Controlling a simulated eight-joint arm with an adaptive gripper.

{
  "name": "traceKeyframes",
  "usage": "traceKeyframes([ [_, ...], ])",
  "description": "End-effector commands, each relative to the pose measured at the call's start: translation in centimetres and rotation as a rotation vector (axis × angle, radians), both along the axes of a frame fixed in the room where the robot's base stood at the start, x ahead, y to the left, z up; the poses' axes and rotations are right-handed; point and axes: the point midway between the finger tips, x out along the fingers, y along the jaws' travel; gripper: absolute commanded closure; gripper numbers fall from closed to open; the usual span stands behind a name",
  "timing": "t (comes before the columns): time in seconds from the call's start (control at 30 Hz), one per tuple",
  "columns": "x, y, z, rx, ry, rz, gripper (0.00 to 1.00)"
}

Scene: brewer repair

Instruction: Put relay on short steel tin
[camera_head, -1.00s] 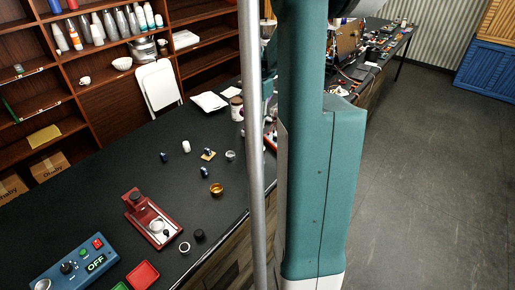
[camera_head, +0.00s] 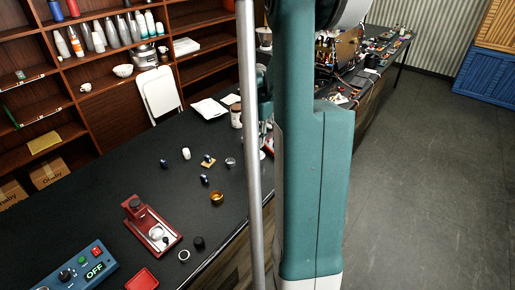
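A small round grey container (camera_head: 230,162), possibly the short steel tin, stands on the black table near the pole. Several small dark blue parts lie around it: one at the left (camera_head: 164,163), one on a tan board (camera_head: 208,162) and one nearer the front (camera_head: 205,180). They are too small to tell which is the relay. My gripper cannot be made out; my teal arm column and the grey pole cover the middle of the view.
An amber cup (camera_head: 217,198), white cylinder (camera_head: 186,154), black knob (camera_head: 199,242), pale ring (camera_head: 184,255), red device (camera_head: 151,228), blue OFF box (camera_head: 80,268) and red tray (camera_head: 142,280) stand on the table (camera_head: 90,190). Its left middle is clear.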

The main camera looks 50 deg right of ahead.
Motion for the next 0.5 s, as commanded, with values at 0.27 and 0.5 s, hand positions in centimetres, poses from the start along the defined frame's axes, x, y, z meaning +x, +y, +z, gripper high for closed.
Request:
traceKeyframes([
  [0.27,0.0,0.0,0.0,0.000,0.000,0.000,0.93],
  [0.5,0.0,0.0,-1.4,0.000,0.000,0.000,0.93],
])
